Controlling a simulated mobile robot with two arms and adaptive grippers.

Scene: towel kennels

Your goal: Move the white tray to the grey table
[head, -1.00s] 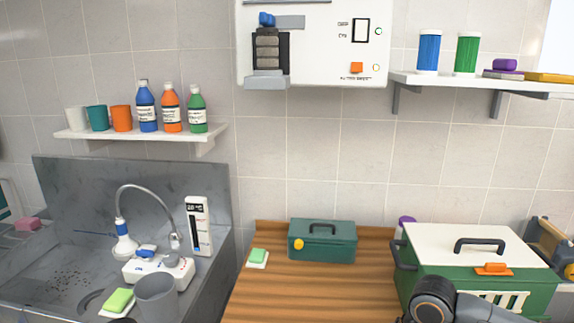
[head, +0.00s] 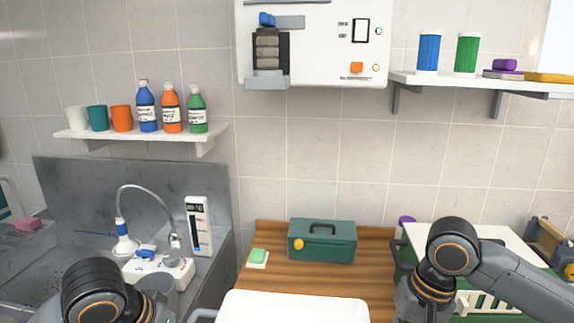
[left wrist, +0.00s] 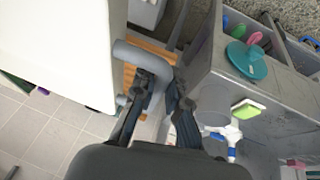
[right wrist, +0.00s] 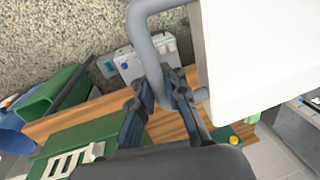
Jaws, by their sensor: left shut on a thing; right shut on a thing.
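The white tray (head: 293,308) shows at the bottom middle of the head view, in front of the wooden counter, with a grey handle at its left end. In the left wrist view my left gripper (left wrist: 160,88) is shut on a grey tube handle of the tray (left wrist: 65,45). In the right wrist view my right gripper (right wrist: 165,90) is shut on the other grey handle of the tray (right wrist: 260,50). In the head view both gripper tips are out of frame, below the arm links. I cannot make out which surface is the grey table.
A wooden counter (head: 265,277) holds a teal toolbox (head: 322,240), a green sponge (head: 258,256) and a green crate with a white lid (head: 490,240). A grey metal sink (head: 60,265) with a tap stands at left. Shelves and a white wall unit (head: 310,45) are above.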

